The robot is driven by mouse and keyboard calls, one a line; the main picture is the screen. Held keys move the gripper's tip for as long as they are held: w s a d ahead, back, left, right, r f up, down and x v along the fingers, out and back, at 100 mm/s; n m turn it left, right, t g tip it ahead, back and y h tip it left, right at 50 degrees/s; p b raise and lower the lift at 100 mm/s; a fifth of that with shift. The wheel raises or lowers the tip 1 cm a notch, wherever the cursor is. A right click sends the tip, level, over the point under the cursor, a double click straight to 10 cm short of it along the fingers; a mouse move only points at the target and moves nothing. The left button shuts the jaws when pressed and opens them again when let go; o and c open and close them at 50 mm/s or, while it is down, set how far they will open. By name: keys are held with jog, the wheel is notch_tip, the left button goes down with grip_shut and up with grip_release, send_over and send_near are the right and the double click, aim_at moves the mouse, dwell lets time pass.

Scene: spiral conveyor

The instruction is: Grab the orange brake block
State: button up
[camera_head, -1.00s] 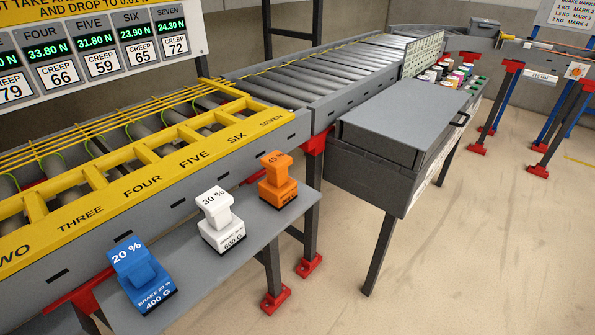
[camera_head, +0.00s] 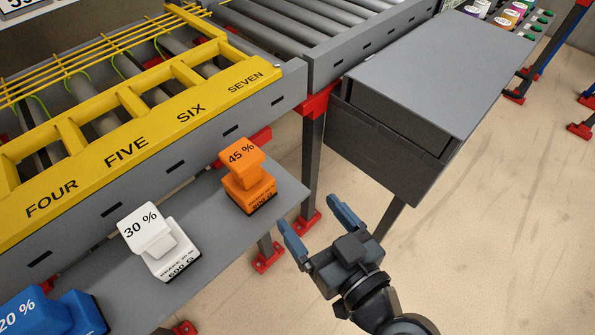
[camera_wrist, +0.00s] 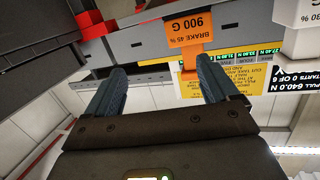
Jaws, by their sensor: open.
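The orange brake block (camera_head: 248,183), marked 45 %, stands upright at the right end of a grey shelf (camera_head: 215,228). In the wrist view the orange block (camera_wrist: 190,34) appears upside down, beyond the fingertips and right of centre. My gripper (camera_head: 317,230) is open and empty, to the right of the block and apart from it, beyond the shelf's right end. Its two blue-grey fingers also show in the wrist view (camera_wrist: 160,78). Nothing lies between the fingers.
A white 30 % block (camera_head: 155,245) and a blue 20 % block (camera_head: 50,312) stand on the shelf to the left. The yellow-railed roller conveyor (camera_head: 130,130) runs behind. A grey cabinet (camera_head: 430,80) stands at upper right, with open floor below it.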

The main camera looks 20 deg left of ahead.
aim_at(253, 168)
jog(key=a+r+n+g+y, duration=0.1)
jog(key=a, duration=0.1)
jog(key=a+r+n+g+y, duration=0.1)
jog(key=a+r, duration=0.1)
jog(key=a, duration=0.1)
jog(key=w+a+r+n+y, duration=0.1)
jog(key=a+r, duration=0.1)
jog(key=a, duration=0.1)
jog(key=shift+r+n+g, duration=0.1)
jog(key=shift+n+g, duration=0.2)
jog(key=shift+g, duration=0.1)
jog(key=p+x, duration=0.1)
jog(key=x, duration=0.2)
jog(key=shift+a+r, duration=0.15)
jog(key=p+x, duration=0.1)
jog(key=x, duration=0.2)
jog(key=shift+a+r, duration=0.1)
jog(key=shift+a, duration=0.15)
jog(key=shift+w+a, duration=0.25)
jog(key=shift+a, duration=0.25)
jog(key=shift+c, duration=0.4)
grip_shut()
